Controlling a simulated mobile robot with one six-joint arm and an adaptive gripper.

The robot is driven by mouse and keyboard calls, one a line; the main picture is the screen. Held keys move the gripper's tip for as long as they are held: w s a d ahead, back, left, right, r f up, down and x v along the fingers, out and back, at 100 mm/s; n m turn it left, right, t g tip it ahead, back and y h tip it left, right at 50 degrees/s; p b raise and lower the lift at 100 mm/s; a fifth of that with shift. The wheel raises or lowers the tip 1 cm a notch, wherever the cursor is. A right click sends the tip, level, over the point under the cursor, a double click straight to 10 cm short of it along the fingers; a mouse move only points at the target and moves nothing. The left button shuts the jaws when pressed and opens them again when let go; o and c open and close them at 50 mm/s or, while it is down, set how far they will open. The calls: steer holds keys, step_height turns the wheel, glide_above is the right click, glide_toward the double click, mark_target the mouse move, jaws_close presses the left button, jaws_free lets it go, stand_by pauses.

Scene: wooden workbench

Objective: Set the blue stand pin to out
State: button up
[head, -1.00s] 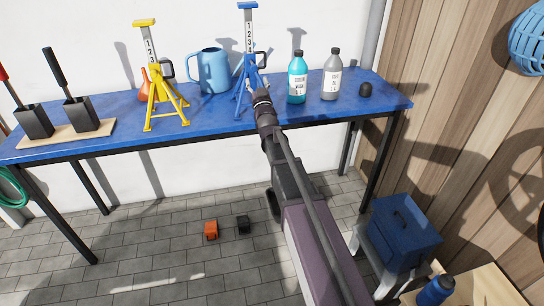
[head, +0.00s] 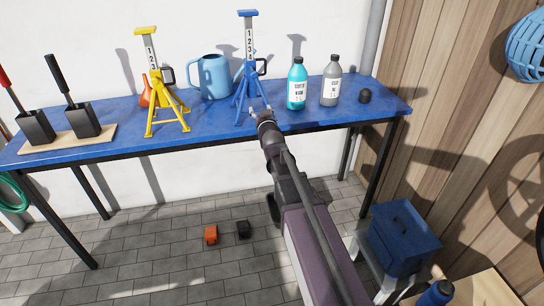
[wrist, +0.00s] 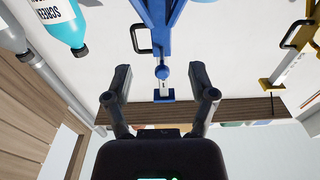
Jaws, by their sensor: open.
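The blue stand (head: 251,72) stands on the blue bench, its numbered pale column (head: 249,40) topped by a blue saddle. In the wrist view the stand (wrist: 160,12) hangs in from the top edge, with a black handle (wrist: 140,38) at its left. A round blue knob (wrist: 162,72), apparently the pin's end, shows in front of the column; how far out it sits I cannot tell. My gripper (head: 265,114) is in front of the stand, low near its feet. In the wrist view my gripper (wrist: 160,80) is open, with the knob framed between its fingers and no visible contact.
A yellow stand (head: 152,100) and blue jug (head: 213,76) are left of the blue stand. A turquoise bottle (head: 297,88) and grey bottle (head: 330,86) stand close on its right. The bench's front edge (head: 200,144) passes behind my arm.

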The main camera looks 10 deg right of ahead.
steer(key=s+f+g+p, duration=0.4)
steer(key=s+g, duration=0.2)
steer(key=s, duration=0.3)
steer(key=s+f+g+p, duration=0.4)
steer(key=s+g, duration=0.2)
steer(key=s, duration=0.2)
steer(key=shift+s, duration=0.4)
steer(key=shift+g, duration=0.3)
steer(key=s+r+g+p, duration=0.1)
steer(key=s+g+p, duration=0.3)
steer(key=s, duration=1)
steer(key=shift+r+g+p, duration=0.35)
steer(key=shift+g, duration=0.65)
